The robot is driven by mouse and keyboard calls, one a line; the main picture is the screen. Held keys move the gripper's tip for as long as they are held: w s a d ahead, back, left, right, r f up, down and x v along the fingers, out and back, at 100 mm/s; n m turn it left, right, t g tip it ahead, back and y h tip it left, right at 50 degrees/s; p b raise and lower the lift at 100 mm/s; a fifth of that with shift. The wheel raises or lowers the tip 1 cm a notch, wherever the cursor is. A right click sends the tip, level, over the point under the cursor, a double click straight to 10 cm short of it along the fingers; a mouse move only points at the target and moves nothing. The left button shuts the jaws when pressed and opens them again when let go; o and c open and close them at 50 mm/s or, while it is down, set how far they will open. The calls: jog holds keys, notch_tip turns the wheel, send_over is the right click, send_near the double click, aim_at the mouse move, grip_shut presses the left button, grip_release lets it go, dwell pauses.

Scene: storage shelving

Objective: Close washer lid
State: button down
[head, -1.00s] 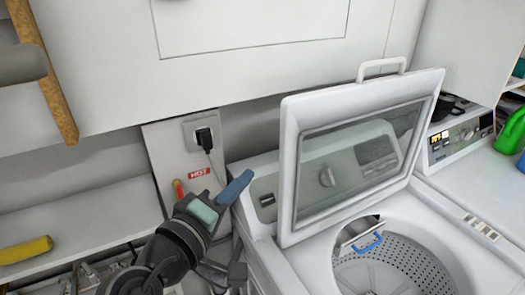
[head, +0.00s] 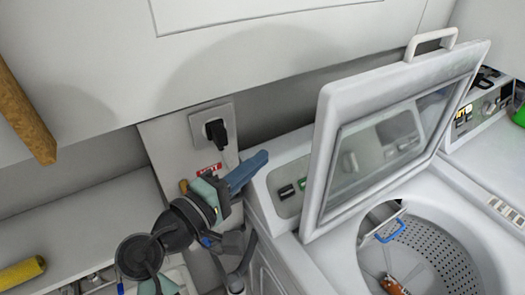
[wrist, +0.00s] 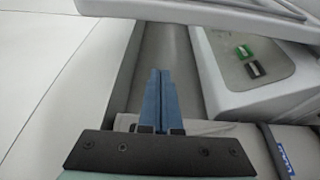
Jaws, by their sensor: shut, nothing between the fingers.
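The washer lid (head: 330,140) stands raised and tilted back, a white frame with a clear window and a handle (head: 430,44) on its upper edge. The top-loading washer (head: 335,265) is open below it, with its perforated drum (head: 430,255) in view. My gripper (head: 262,160) is left of the lid, near the washer's back left corner and control panel (head: 288,188), apart from the lid. Its blue fingers are together and empty, as the wrist view (wrist: 160,85) also shows. In the wrist view the lid's edge (wrist: 215,12) crosses the top.
A black plug (head: 215,132) sits in a wall socket behind my gripper. A white cabinet (head: 270,40) hangs above and behind. A second machine's panel (head: 485,108) stands at the right. A shelf (head: 75,225) with a yellow cylinder (head: 20,273) lies at the left.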

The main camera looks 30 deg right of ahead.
jog(key=d+p, duration=0.5)
jog(key=d, duration=0.3)
jog(key=shift+s, duration=0.45)
jog(key=shift+b, duration=0.3)
